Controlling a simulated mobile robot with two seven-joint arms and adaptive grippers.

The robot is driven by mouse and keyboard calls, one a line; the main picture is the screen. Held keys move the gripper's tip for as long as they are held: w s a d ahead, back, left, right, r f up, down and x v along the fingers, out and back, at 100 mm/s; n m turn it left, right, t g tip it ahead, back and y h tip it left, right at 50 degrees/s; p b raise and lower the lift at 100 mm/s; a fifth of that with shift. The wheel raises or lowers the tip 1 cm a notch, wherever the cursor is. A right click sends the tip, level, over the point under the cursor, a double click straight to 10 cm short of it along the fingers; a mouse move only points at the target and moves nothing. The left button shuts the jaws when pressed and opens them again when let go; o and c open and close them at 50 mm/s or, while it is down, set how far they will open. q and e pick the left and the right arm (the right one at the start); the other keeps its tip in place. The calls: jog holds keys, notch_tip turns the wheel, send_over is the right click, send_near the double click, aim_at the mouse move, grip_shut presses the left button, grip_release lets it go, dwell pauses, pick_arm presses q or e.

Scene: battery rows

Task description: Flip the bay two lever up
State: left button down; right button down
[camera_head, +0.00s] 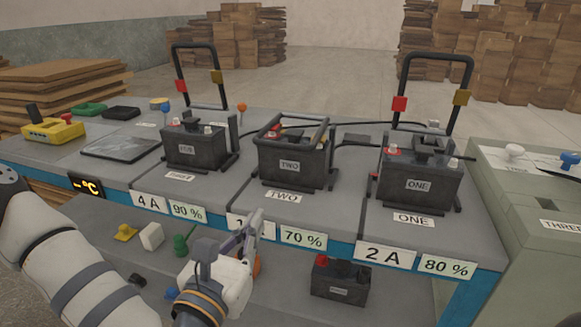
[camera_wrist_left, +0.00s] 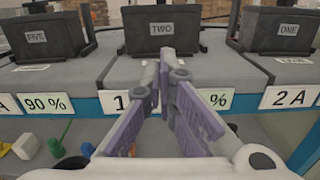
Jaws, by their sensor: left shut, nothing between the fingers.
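The bay two lever (camera_head: 303,121) is a black hoop lying low over the top of the battery marked TWO (camera_head: 290,168). In the head view the hoops of the two neighbouring bays stand upright. My left gripper (camera_head: 257,218) is in front of the bench's front edge, below and left of the TWO battery, and does not touch the lever. In the left wrist view its purple fingers (camera_wrist_left: 167,62) are shut and empty, in front of the TWO battery (camera_wrist_left: 162,30). They partly hide a price-style label. My right gripper is not in view.
The upright levers (camera_head: 184,68) and (camera_head: 469,85) flank bay two beside the left battery (camera_head: 195,148) and the ONE battery (camera_head: 418,184). A lower shelf holds a black battery (camera_head: 340,280) and small coloured parts. A green-grey cabinet (camera_head: 530,200) stands at right.

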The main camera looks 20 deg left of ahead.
pick_arm(q)
jog(key=shift+a+r, duration=0.1)
jog(key=shift+r, duration=0.2)
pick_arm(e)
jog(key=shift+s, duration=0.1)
